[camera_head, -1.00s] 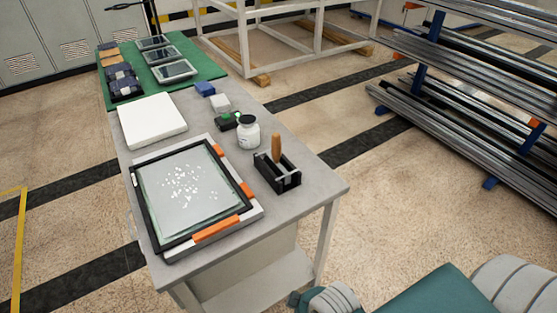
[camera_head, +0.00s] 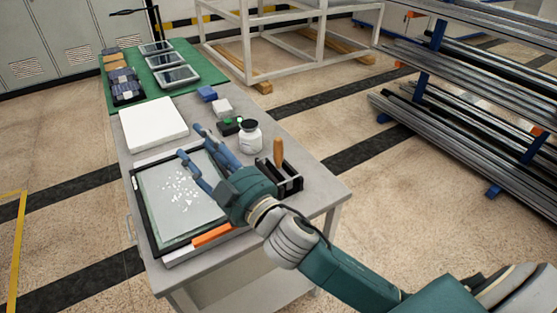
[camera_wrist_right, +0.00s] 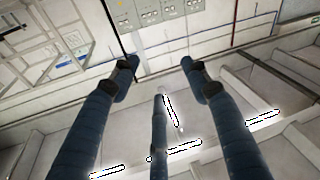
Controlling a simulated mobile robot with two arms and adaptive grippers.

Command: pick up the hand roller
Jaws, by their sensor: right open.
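The hand roller (camera_head: 278,152) stands upright with its orange-brown handle up, in a black holder (camera_head: 292,186) on the grey workbench in the head view. Its lower part is hidden in the holder. My right gripper (camera_head: 190,141) is open and empty, to the left of the roller, above the framed glass panel. Its fingers point away toward the back of the bench. In the right wrist view the spread fingers (camera_wrist_right: 162,85) show with nothing between them, against the distant wall and structures; the roller is not seen there. My left gripper is not in view.
The framed panel (camera_head: 158,225) with white flakes lies under my right arm. A white block (camera_head: 153,123), a white jar (camera_head: 250,137) and small blue, white and green items stand behind. A green mat (camera_head: 188,92) holds several devices. Metal racks stand at right.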

